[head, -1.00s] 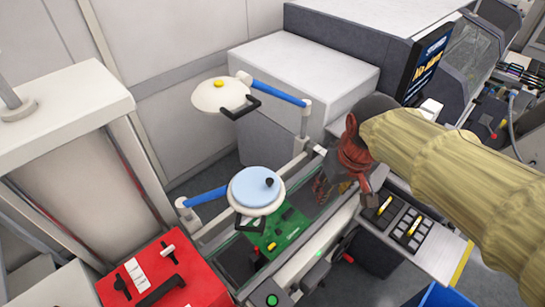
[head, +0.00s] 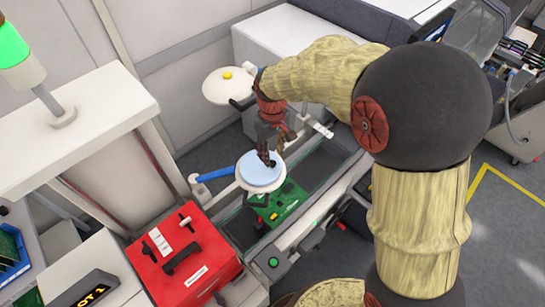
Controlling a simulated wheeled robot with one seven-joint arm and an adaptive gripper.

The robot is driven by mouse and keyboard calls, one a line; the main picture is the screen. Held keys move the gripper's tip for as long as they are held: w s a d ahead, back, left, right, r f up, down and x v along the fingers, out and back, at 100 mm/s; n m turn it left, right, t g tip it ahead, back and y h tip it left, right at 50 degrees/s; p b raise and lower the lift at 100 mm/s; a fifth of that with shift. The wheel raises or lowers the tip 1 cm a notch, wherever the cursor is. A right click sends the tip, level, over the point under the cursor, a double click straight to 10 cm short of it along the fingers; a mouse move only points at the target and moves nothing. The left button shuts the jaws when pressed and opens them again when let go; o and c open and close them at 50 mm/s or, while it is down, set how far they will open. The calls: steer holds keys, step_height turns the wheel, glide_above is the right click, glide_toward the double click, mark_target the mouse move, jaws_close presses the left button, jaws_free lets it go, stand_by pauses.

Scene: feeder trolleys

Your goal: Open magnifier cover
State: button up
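A round magnifier with a light blue cover (head: 257,175) stands on a blue arm above a green circuit board (head: 278,207). The cover lies flat on the white ring, and its small dark knob is at its right-hand side. My gripper (head: 270,158) points down at the cover's back right part, with its fingertips at or just above the knob. The fingers partly hide the knob. Contact and finger opening are too small to tell. A second magnifier, with a cream cover (head: 217,88) and a yellow knob, is just left of and behind my wrist.
The board lies in a conveyor rail (head: 310,217) with a green button at its front end. A red box (head: 185,262) with switches and a handle stands at the front left. A white machine housing (head: 270,45) is behind.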

mark_target(272, 162)
steer(key=shift+f, duration=2.1)
jaws_close()
